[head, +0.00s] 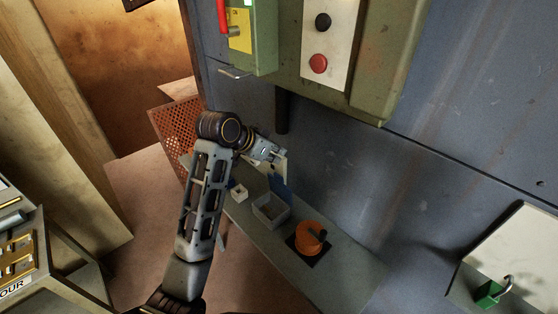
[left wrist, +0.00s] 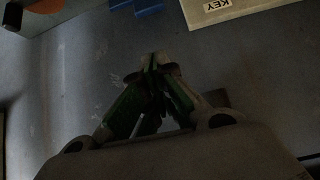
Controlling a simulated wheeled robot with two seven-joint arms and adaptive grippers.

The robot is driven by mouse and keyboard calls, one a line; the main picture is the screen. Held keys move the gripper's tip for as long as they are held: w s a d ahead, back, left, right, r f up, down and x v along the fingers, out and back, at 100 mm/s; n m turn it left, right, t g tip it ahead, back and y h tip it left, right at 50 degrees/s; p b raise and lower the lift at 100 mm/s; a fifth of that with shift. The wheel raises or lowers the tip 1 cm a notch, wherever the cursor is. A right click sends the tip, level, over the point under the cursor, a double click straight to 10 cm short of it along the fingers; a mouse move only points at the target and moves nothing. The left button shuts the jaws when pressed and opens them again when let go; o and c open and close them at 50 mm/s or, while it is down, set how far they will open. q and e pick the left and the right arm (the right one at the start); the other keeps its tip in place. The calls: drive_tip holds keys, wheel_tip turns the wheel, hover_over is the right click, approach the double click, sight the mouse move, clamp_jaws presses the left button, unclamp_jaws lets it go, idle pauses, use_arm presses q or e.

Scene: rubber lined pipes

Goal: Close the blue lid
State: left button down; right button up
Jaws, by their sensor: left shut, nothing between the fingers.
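The blue lid (head: 280,187) stands raised at the back edge of a small grey open box (head: 269,213) on the shelf. Part of a blue thing (left wrist: 148,6) is cut off at the top edge of the left wrist view; I cannot tell if it is the lid. My left gripper (head: 279,155) is above and a little behind the box, close to the wall, apart from the lid as far as I can see. In the left wrist view its green-padded fingers (left wrist: 154,65) meet at the tips with nothing between them. My right gripper is not in view.
An orange round object (head: 311,237) sits on a dark mat right of the box. A pale plate marked KEY (left wrist: 235,8) shows in the wrist view. A green control box (head: 372,75) juts from the wall above.

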use_arm(q)
drive_tip(key=p, duration=0.2)
hover_over(280, 187)
drive_tip(key=w+d, duration=0.4)
drive_tip(key=shift+f, duration=3.35)
drive_tip(key=s+a, duration=0.2)
drive_tip(key=s+a+p, duration=0.1)
drive_tip(key=shift+f, duration=0.25)
drive_tip(key=shift+a+f, duration=0.15)
